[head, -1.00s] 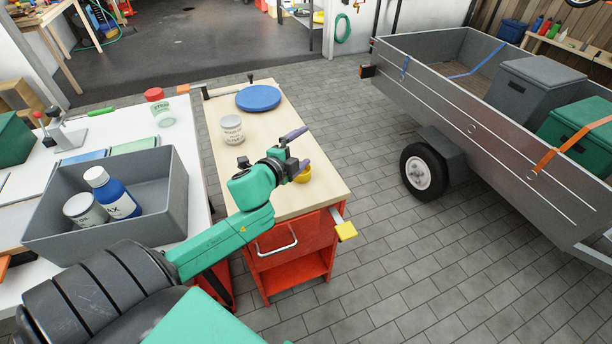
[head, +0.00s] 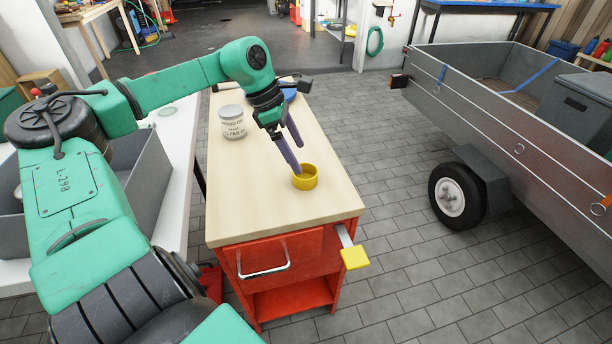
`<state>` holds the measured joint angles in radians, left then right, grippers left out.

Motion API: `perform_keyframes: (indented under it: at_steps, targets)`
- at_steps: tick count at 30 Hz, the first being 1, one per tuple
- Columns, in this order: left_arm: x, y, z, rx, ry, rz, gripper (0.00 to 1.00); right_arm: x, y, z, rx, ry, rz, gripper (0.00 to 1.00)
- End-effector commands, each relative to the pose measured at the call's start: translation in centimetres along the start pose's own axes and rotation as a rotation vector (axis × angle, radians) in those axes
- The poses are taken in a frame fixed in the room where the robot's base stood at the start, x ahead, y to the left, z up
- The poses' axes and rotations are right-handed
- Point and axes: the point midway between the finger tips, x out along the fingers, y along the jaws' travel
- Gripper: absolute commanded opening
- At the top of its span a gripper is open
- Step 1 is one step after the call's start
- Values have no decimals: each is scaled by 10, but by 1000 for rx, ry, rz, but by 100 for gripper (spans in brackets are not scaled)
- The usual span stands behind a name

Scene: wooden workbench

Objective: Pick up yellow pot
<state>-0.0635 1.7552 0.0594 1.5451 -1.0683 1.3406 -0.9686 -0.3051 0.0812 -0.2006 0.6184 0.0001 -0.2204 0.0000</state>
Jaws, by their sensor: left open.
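The yellow pot (head: 305,182) is a small round open cup standing upright on the wooden top of the red workbench (head: 240,207), near its right edge. My left gripper (head: 298,158) comes down from above and behind it with its purple fingers apart. The nearer fingertip overlaps the pot's rim and opening in the head view; I cannot tell whether it touches. The other fingertip shows higher, above the far side of the pot. Nothing is held. My right gripper is not in view.
A white labelled can (head: 232,122) stands left of my left gripper. A blue disc (head: 289,94) lies behind, partly hidden by my arm. A yellow-ended clamp (head: 354,258) juts from the front right edge. The front of the bench top is clear. A trailer (head: 480,120) stands right.

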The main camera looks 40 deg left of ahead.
Motion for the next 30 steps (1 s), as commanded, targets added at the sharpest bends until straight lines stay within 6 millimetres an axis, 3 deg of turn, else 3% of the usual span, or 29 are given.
perform_keyframes:
  at_steps: [12, 19, 20, 26, 30]
  targets:
    - [66, -2, -6, -1, 2, -2, 100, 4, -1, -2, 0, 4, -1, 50]
    - [68, -1, -5, -1, -2, 0, 100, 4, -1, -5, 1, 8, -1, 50]
    - [68, -1, -5, -1, -2, 0, 96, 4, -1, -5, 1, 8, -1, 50]
    - [68, -1, -5, -1, -2, 0, 20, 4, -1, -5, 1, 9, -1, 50]
    - [68, -1, -5, -2, -2, 0, 18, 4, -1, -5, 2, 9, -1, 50]
